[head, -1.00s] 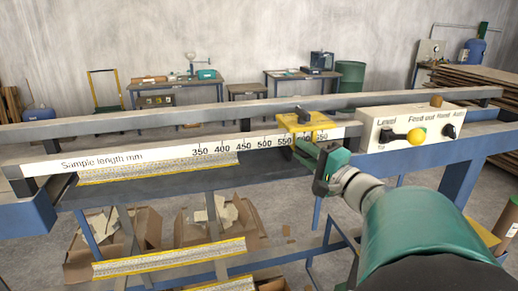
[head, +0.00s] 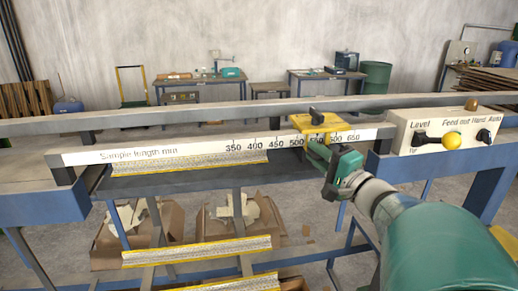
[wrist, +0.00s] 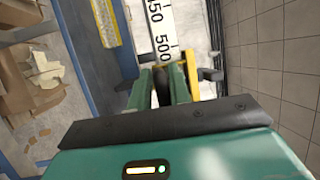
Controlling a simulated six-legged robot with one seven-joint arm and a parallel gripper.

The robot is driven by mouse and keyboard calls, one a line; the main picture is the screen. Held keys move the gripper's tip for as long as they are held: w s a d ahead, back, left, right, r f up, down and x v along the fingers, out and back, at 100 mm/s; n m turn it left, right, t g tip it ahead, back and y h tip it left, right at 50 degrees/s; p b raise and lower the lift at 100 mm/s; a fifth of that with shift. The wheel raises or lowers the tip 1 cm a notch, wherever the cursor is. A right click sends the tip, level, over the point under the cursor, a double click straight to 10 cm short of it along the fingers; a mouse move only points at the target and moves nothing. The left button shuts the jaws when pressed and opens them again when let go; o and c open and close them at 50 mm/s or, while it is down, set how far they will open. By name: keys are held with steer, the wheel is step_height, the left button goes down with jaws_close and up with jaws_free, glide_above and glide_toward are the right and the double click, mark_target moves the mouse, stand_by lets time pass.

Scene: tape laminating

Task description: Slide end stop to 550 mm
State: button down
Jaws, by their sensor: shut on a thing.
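The end stop (head: 318,122) is a yellow bracket with a black knob on top, sitting on the rail over the white sample length scale (head: 130,155). In the head view it covers the 550 mark, with 500 showing to its left and 600 to its right. My gripper (head: 313,152) is shut on the end stop from the front, below the scale. In the wrist view, my fingers (wrist: 170,78) reach to the yellow end stop (wrist: 191,72), just by the printed 500. The exact contact and the stop's reading edge are hidden.
A control box (head: 440,131) with a yellow knob stands right of the scale. A dark rear rail (head: 190,117) runs behind it. Yellow-edged strips (head: 190,162) lie below the scale's left part. Cardboard boxes (head: 130,230) stand underneath. The scale left of 500 is clear.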

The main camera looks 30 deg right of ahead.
steer(key=c, duration=1.6)
jaws_free()
steer(key=shift+s+r, duration=0.1)
steer(key=shift+r, duration=0.45)
steer(key=shift+o, duration=0.7)
steer(key=shift+s, duration=0.2)
steer(key=shift+w+f, duration=0.15)
steer(key=shift+f, duration=0.1)
steer(key=s+d+f, duration=0.1)
steer(key=s+f, duration=0.1)
steer(key=s, duration=1.1)
steer(key=shift+s+d, duration=0.3)
steer(key=shift+f, duration=0.1)
